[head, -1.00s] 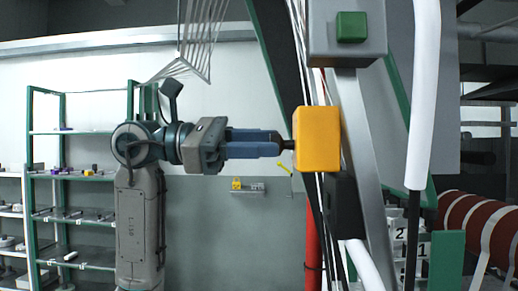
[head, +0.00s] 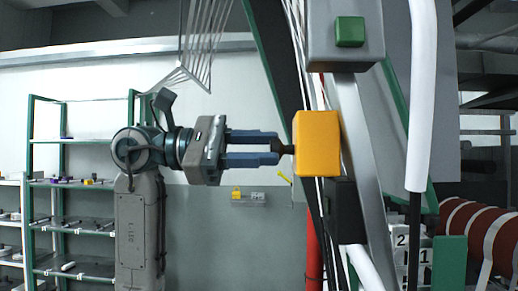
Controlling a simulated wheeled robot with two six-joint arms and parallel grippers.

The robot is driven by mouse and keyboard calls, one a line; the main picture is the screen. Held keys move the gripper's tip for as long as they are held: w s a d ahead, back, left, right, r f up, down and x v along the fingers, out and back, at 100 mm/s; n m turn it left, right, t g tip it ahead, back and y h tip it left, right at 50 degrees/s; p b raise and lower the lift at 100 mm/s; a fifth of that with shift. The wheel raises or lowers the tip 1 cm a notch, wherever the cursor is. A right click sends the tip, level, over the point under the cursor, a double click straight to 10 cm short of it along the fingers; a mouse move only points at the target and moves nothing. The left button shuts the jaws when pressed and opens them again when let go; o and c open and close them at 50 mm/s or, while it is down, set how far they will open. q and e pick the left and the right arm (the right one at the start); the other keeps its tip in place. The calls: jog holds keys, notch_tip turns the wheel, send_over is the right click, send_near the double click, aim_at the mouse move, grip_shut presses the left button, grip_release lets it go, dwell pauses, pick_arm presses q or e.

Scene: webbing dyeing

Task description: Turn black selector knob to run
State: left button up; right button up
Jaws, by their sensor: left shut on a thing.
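A yellow box (head: 318,143) is mounted on the slanted machine frame right of centre in the head view. The black selector knob (head: 287,149) sticks out of the box's left face on a short dark stem. My left gripper (head: 277,148) reaches in level from the left and is shut on the knob. Its two blue fingers show one above the other, with the knob between their tips hiding part of it. The knob's markings do not show from here. My right gripper is out of view.
A grey box with a green button (head: 349,31) sits above the yellow box, and a black box (head: 343,211) below. White cords and a red pipe (head: 313,243) run close by. Green-framed shelves (head: 86,140) stand at the back left. A red roll (head: 482,232) lies at right.

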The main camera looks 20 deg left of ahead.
pick_arm(q)
jog(key=o, duration=1)
jog(key=shift+c, duration=0.2)
jog(key=b+v, duration=0.4)
jog(key=v, duration=0.6)
jog(key=shift+a, duration=0.4)
